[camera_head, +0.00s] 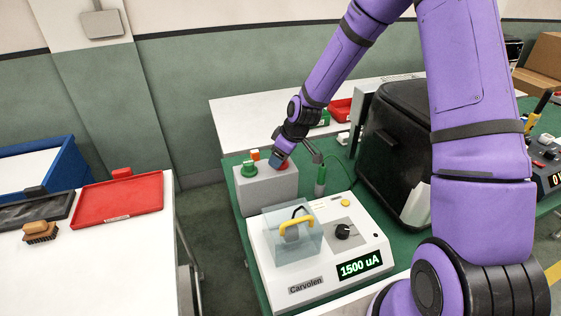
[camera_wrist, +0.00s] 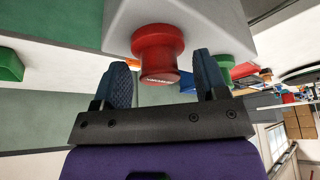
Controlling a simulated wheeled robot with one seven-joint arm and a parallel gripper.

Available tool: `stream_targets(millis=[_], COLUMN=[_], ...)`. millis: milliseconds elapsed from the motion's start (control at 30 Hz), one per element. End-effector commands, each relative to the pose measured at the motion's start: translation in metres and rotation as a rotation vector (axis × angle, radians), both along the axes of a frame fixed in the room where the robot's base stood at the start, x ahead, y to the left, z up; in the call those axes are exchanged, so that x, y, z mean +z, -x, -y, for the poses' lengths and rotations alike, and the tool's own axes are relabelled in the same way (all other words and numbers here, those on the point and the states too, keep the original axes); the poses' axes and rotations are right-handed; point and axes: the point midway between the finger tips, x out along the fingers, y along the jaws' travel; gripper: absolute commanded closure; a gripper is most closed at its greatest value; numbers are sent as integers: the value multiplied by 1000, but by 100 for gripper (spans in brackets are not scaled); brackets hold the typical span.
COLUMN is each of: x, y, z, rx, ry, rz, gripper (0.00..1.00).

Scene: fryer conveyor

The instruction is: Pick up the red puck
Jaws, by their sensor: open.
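The red puck (camera_wrist: 158,48) is a round red knob with a wide rim, on the grey box (camera_wrist: 200,18). In the wrist view it shows ahead of and partly between my gripper's fingers (camera_wrist: 162,68), with a gap on both sides. My gripper is open and holds nothing. In the head view my gripper (camera_head: 279,159) is at the top of the grey box (camera_head: 268,190), and only a bit of the red puck (camera_head: 284,166) shows beside it. How deep the puck lies between the fingers is hard to tell.
A green knob (camera_head: 248,168) sits on the same box, left of my gripper. A green-handled tool (camera_head: 321,178) stands close on the right. The white meter (camera_head: 318,250) with a clear cover lies in front, and a large black case (camera_head: 395,135) is to the right.

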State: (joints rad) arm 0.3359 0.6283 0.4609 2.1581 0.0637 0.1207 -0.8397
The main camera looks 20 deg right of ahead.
Motion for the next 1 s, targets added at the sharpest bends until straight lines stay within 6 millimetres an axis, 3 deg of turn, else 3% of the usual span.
stream_targets(millis=[267,500,800,1000], x=[-2,-2,0,25], y=[-1,-1,-1,-2], z=[-1,-1,0,0], rx=[0,0,0,-1], ry=[1,1,0,2], rz=[1,1,1,5], gripper=[33,87,88,88])
